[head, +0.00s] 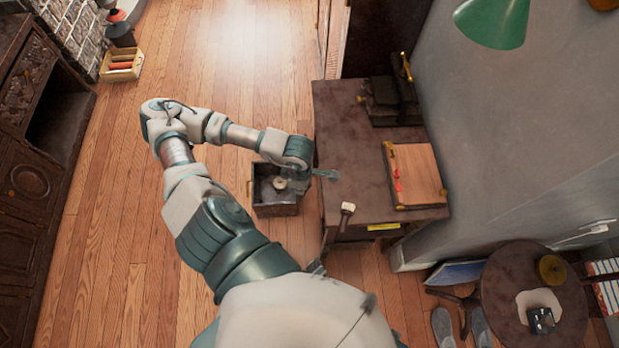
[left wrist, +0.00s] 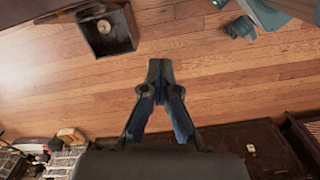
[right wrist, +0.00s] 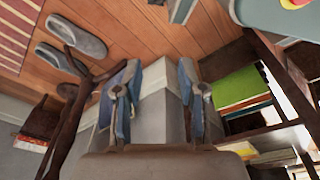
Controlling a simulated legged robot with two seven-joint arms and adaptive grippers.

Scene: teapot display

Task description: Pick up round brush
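A pale round object with a darker centre, possibly the round brush, lies in a dark open box (head: 275,208) on the floor beside the desk (head: 345,150). In the left wrist view it shows at the upper left (left wrist: 103,26). A small pale-headed tool (head: 347,208) lies at the desk's near edge; I cannot tell whether it is a brush. My left gripper (head: 326,174) is over the desk's left edge, right of the box; its fingertips meet with nothing seen between them (left wrist: 160,68). My right gripper (right wrist: 158,72) has its fingers apart and is empty.
A wooden board (head: 415,172) with a red item and a dark stand (head: 392,98) are on the desk. A round table (head: 510,295) stands at the lower right, with slippers (head: 442,325) nearby. A carved cabinet (head: 35,180) stands left.

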